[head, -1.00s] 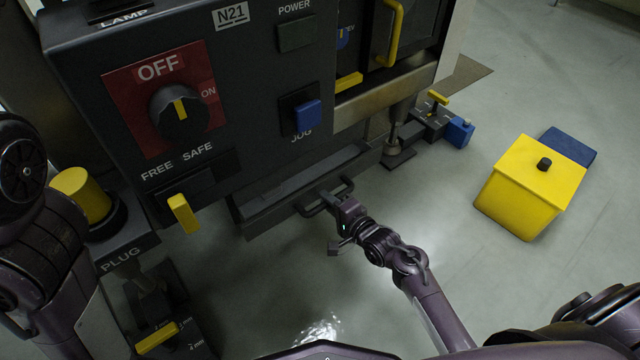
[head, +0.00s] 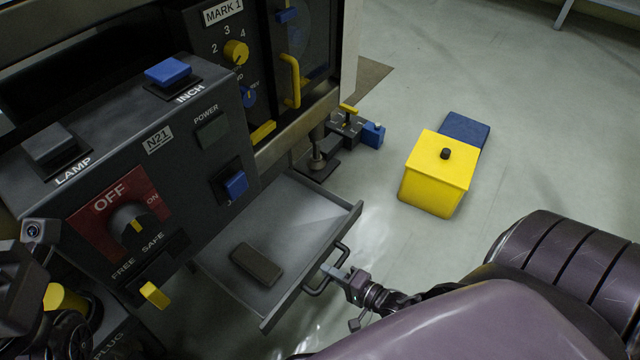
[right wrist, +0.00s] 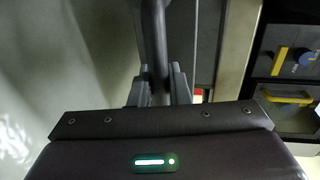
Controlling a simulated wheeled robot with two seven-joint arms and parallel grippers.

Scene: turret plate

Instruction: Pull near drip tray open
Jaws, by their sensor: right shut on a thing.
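The near drip tray (head: 300,216) is a grey drawer under the dark control box, and it stands pulled well out. A dark flat block (head: 256,264) lies inside it. Its black bar handle (head: 313,289) is on the front face. My right gripper (head: 336,273) is shut on the handle; in the right wrist view the handle bar (right wrist: 155,50) runs between the two fingers (right wrist: 157,88). At the lower left edge of the head view a dark part of my left arm shows, but I cannot make out its fingers.
The control box (head: 190,190) with switches overhangs the tray's left side. A yellow box (head: 438,175) and a blue block (head: 465,130) stand on the floor at right. A blue-ended clamp (head: 372,136) sits by the machine foot. Floor between is clear.

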